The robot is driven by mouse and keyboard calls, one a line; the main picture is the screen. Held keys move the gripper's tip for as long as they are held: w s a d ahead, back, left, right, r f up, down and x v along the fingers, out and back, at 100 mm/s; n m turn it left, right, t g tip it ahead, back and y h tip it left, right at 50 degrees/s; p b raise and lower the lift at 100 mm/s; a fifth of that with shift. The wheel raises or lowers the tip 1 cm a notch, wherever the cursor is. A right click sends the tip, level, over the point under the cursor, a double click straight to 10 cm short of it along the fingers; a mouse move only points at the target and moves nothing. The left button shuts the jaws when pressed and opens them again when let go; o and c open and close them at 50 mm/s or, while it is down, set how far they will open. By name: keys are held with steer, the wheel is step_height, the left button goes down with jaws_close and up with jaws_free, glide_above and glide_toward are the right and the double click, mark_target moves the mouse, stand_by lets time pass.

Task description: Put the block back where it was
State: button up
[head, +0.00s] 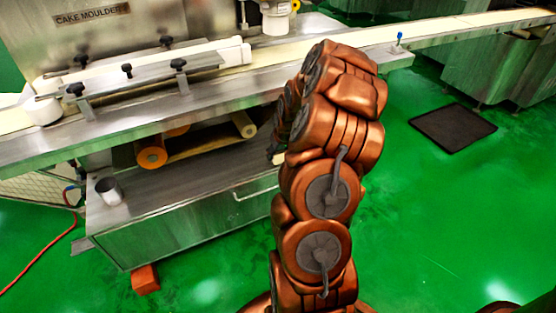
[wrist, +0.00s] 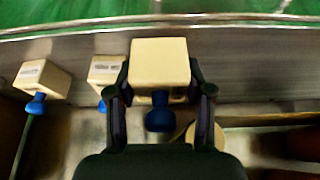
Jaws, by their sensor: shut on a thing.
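In the wrist view a cream block (wrist: 160,56) sits between the two dark fingers of my gripper (wrist: 160,84), and the gripper is shut on it. A blue knob-like part (wrist: 160,118) shows just below the block. Whether the block touches the metal surface behind it I cannot tell. In the head view my arm hides most of the gripper, and the held block cannot be made out clearly.
Two similar cream blocks, one at far left (wrist: 42,76) and one nearer (wrist: 104,70), have blue parts below them. The cake moulder (head: 95,40) has a conveyor above a steel lower shelf.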

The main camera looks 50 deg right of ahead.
mark_target(278, 159)
steer(key=shift+f+b, duration=0.35)
steer(key=shift+f, duration=1.35)
steer(key=shift+f, duration=0.15)
steer(key=o, duration=1.3)
steer(key=shift+r, duration=0.2)
